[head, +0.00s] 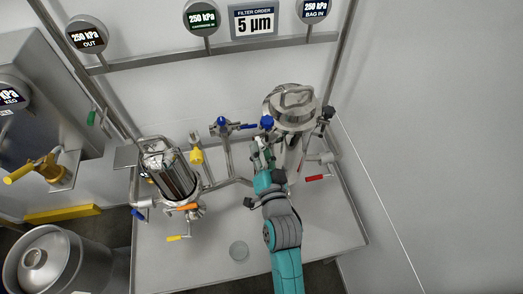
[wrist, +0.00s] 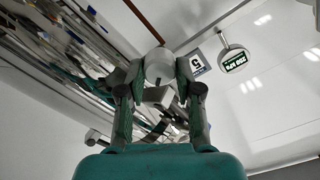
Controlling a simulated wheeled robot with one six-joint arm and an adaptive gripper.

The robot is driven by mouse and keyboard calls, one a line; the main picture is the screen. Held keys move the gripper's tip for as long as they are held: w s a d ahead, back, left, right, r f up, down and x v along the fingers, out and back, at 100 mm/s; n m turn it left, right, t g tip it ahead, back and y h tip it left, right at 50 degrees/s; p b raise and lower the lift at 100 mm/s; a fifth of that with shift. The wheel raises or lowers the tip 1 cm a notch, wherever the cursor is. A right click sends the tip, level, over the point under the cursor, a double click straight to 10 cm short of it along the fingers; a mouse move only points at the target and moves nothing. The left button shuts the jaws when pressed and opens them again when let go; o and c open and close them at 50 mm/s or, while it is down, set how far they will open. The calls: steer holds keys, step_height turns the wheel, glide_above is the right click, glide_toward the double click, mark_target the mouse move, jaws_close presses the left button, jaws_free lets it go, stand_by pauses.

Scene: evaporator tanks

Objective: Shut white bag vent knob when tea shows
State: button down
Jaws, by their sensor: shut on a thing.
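My gripper (head: 263,158) is beside the steel bag housing (head: 292,120) in the head view. In the wrist view, its two fingers (wrist: 160,85) close around a pale grey-white rounded knob (wrist: 158,68), which I take to be the white bag vent knob. In the head view the gripper and nearby fittings hide this knob. How far the knob is turned cannot be told. No tea can be made out in either view.
A blue knob (head: 267,122) is close above my gripper. A black knob (head: 328,112) and a red handle (head: 315,178) are right of the housing. A clear-sided filter (head: 172,178) stands left.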

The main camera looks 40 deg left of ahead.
steer(key=n, duration=0.4)
steer(key=shift+n, duration=0.3)
steer(key=n, duration=0.5)
stand_by(0.5)
steer(key=c, duration=1.1)
jaws_free()
steer(key=shift+o, duration=0.2)
steer(key=shift+s, duration=0.1)
steer(key=v, duration=1.2)
